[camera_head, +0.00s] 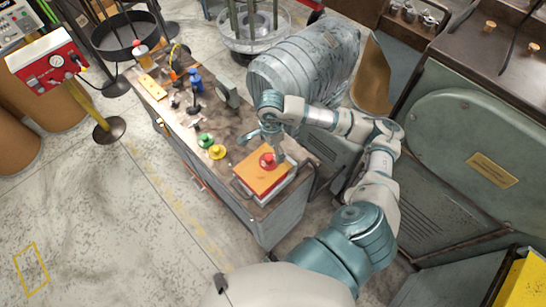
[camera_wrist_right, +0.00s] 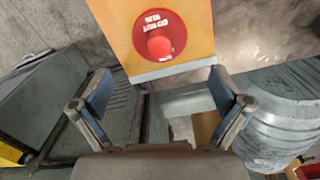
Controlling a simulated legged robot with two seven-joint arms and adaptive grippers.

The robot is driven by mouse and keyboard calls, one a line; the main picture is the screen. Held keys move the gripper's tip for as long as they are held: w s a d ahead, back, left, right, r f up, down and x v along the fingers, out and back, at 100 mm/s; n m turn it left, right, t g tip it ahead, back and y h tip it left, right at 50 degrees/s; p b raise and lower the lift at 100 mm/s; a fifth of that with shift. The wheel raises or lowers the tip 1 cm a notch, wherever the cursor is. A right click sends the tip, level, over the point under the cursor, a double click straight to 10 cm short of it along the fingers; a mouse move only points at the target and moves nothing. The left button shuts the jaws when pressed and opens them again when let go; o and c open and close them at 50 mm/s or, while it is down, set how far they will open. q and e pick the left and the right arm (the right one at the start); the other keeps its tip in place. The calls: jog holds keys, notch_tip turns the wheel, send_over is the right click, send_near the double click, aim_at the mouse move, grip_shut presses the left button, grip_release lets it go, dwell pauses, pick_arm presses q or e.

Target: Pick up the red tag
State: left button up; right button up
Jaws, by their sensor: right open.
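The red tag (camera_head: 267,160) is a round red disc with white lettering and a raised red knob. It lies on an orange-topped box (camera_head: 255,182) at the near end of the workbench. In the right wrist view the red tag (camera_wrist_right: 158,38) is at the top centre, beyond my fingertips. My right gripper (camera_head: 271,140) is just above and behind the tag in the head view. In the wrist view its fingers (camera_wrist_right: 160,84) are spread wide with nothing between them. My left gripper is not in view.
Green (camera_head: 205,140) and yellow (camera_head: 217,152) round pieces lie left of the box on the workbench (camera_head: 170,112). Small tools stand at its far end. A large ribbed grey machine part (camera_head: 305,65) is close behind my right arm. Open floor lies to the left.

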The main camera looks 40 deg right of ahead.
aim_at(268, 157)
jog(key=shift+a+f, duration=0.15)
jog(key=shift+a, duration=0.35)
jog(key=f, duration=0.1)
jog(key=a+f, duration=0.2)
jog(key=shift+f+p, duration=0.3)
jog(key=shift+p, duration=0.05)
jog(key=shift+w+d+f, duration=0.1)
jog(key=shift+d+f, duration=0.25)
jog(key=shift+d, duration=0.2)
jog(key=shift+d+f, duration=0.35)
jog(key=shift+d, duration=0.2)
jog(key=shift+d+f, duration=0.15)
jog(key=shift+d, duration=0.3)
jog(key=c, duration=0.5)
jog(key=shift+a, duration=0.1)
jog(key=c, duration=0.4)
jog(key=shift+a, duration=0.3)
jog(key=c, duration=0.3)
jog(key=shift+a+r, duration=0.25)
jog(key=shift+a, duration=0.4)
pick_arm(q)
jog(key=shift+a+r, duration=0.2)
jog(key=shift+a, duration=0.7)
pick_arm(e)
jog(key=shift+d, duration=0.2)
